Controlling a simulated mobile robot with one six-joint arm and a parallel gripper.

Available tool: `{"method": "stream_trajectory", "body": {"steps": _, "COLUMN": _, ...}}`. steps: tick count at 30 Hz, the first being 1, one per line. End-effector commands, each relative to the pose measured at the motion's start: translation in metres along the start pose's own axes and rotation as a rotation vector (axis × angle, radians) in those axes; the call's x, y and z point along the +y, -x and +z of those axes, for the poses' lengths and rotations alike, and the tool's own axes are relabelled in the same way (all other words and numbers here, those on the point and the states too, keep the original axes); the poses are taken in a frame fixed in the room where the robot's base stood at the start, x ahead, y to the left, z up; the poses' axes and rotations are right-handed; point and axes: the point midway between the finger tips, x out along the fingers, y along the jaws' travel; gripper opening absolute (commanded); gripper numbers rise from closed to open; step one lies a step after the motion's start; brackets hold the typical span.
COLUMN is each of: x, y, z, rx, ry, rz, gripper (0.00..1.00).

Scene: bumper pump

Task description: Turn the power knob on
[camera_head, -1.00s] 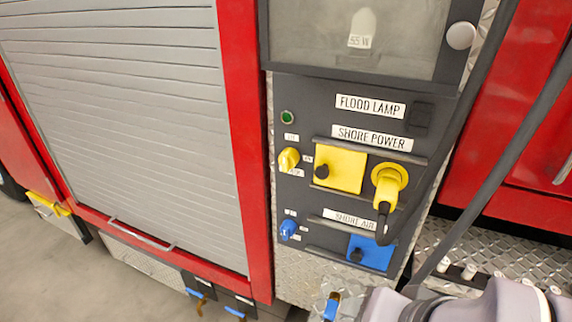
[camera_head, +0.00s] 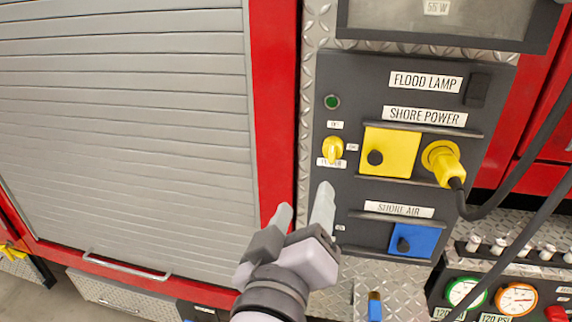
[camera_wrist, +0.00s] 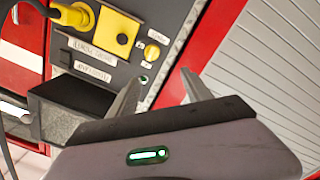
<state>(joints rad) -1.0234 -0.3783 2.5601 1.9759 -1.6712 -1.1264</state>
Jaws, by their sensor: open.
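The yellow power knob (camera_head: 333,149) is on the dark panel, left of the yellow shore power cover (camera_head: 389,151), with small OFF, ON and POWER labels around it. It also shows in the wrist view (camera_wrist: 152,51), just beyond my fingertips. My gripper (camera_head: 304,200) is open and empty, below and left of the knob in the head view, and apart from it. In the wrist view its two fingers (camera_wrist: 162,75) point toward the panel. A round green button (camera_head: 332,102) is above the power knob.
A yellow plug (camera_head: 442,162) with a black cable (camera_head: 508,190) is right of the cover. A blue cover (camera_head: 414,241) sits lower, and a black flood lamp switch (camera_head: 477,90) higher. The grey roller shutter (camera_head: 125,130) and red frame (camera_head: 275,100) are left.

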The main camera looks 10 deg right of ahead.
Motion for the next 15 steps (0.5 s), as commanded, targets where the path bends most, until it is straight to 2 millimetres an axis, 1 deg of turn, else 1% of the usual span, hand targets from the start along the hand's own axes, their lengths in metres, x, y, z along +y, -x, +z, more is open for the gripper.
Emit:
{"method": "stream_trajectory", "body": {"steps": 2, "x": 0.003, "y": 0.005, "z": 0.005, "rx": -0.012, "ry": 0.081, "rz": 0.035, "gripper": 0.58}}
{"method": "stream_trajectory", "body": {"steps": 5, "x": 0.008, "y": -0.001, "z": 0.005, "rx": -0.022, "ry": 0.111, "rz": 0.055, "gripper": 0.58}}
{"method": "stream_trajectory", "body": {"steps": 8, "x": 0.011, "y": -0.024, "z": 0.006, "rx": -0.026, "ry": 0.111, "rz": 0.058, "gripper": 0.58}}
{"method": "stream_trajectory", "body": {"steps": 11, "x": 0.015, "y": -0.055, "z": 0.004, "rx": -0.029, "ry": 0.114, "rz": 0.057, "gripper": 0.58}}
{"method": "stream_trajectory", "body": {"steps": 12, "x": 0.017, "y": -0.067, "z": 0.001, "rx": -0.027, "ry": 0.117, "rz": 0.058, "gripper": 0.58}}
{"method": "stream_trajectory", "body": {"steps": 15, "x": 0.017, "y": -0.098, "z": 0.004, "rx": -0.026, "ry": 0.111, "rz": 0.056, "gripper": 0.58}}
